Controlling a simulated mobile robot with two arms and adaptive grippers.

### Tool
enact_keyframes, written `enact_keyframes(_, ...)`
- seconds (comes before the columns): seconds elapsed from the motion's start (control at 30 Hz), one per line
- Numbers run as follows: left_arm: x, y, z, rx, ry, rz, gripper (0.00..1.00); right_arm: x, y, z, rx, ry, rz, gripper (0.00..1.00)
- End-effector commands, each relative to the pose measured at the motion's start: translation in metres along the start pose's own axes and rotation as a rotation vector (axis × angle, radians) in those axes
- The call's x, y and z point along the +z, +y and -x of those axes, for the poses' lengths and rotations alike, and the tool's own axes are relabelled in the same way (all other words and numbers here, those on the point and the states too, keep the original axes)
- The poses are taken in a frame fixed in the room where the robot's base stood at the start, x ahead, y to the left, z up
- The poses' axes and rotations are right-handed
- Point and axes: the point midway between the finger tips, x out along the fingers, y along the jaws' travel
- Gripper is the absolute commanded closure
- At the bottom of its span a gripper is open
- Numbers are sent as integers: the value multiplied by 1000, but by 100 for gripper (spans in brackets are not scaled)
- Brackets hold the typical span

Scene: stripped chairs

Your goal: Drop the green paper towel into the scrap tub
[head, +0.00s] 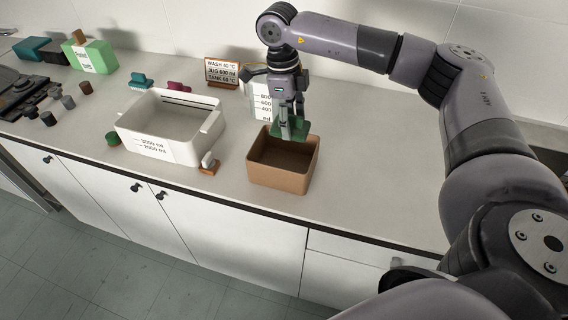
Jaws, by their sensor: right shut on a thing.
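The green paper towel (286,130) is a folded green piece hanging from my right gripper (291,119). My right gripper points down from the arm and is shut on it. The towel is over the back part of the brown open tub (283,177), which looks like the scrap tub. The tub stands on the counter near its front edge, and its visible inside looks empty. Whether the towel's lower edge is below the rim is hard to tell. My left gripper is not in view.
A white basin (160,146) with volume marks stands left of the tub, with a small orange-brown block (209,169) between them. A measuring jug (259,101) and a sign (222,73) stand behind. A green container (89,56) is at far left. Counter right of the tub is clear.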

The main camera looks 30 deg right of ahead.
Motion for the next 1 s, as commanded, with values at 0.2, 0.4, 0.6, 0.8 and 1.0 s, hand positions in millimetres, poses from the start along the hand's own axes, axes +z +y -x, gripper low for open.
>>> enact_keyframes(0.2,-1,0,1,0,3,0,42,0,0,1,0,0,0,40)
enact_keyframes(0.4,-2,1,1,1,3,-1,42,0,0,1,0,0,0,27)
enact_keyframes(0.6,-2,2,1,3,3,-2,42,0,0,1,0,0,0,23)
enact_keyframes(0.8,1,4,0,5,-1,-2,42,0,0,3,0,-1,0,23)
enact_keyframes(1.0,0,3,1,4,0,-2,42,1,0,31,-2,-5,1,23)
